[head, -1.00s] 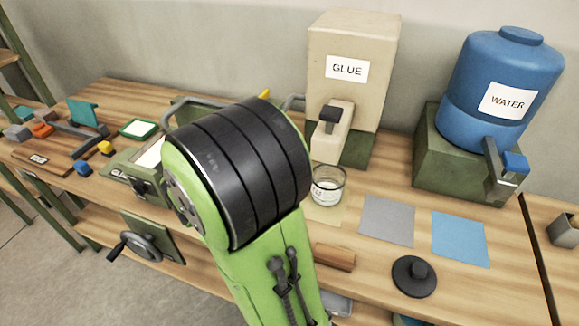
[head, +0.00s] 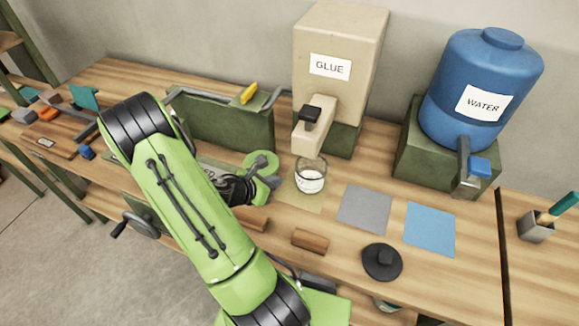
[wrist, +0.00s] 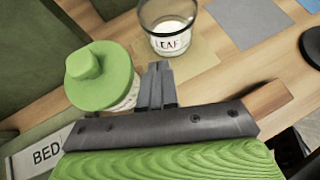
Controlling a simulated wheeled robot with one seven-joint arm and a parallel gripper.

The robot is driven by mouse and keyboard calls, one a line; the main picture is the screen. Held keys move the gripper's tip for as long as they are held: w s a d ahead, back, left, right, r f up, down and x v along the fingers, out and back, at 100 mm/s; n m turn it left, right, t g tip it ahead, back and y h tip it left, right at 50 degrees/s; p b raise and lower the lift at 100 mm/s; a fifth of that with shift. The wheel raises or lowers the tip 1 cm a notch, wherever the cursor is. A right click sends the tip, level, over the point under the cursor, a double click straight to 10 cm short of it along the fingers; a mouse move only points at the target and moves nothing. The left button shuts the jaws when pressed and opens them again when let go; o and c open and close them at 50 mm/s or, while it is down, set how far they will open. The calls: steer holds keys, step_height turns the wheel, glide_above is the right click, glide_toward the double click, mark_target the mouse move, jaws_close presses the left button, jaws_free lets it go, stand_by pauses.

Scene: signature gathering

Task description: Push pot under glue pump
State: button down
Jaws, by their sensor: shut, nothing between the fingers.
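The pot, a clear glass jar with a white filling (head: 311,181), stands upright on a tan mat (head: 300,202). In the wrist view the glass jar (wrist: 168,22) carries a label reading LEAF. The glue pump is a tall beige box (head: 338,80) labelled GLUE, with a beige spout (head: 312,137) and dark lever (head: 310,114) above the pot's rear side. Exact alignment is unclear. My gripper (head: 277,181) is low, left of the pot. In the wrist view its fingers (wrist: 158,68) are together and empty, pointing toward the jar, apparently with a small gap.
A green-lidded container (wrist: 98,72) is just left of my fingers. A blue water tank (head: 482,90) stands at right. Grey (head: 364,208) and blue (head: 430,229) mats lie clear. A wooden block (head: 310,241) and black round lid (head: 382,262) are nearer the front edge.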

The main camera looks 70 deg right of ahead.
steer(key=s+d+f, duration=0.1)
steer(key=s+d, duration=0.2)
steer(key=d, duration=0.3)
steer(key=shift+d+f, duration=0.3)
steer(key=shift+d, duration=0.05)
steer(key=shift+s, duration=0.15)
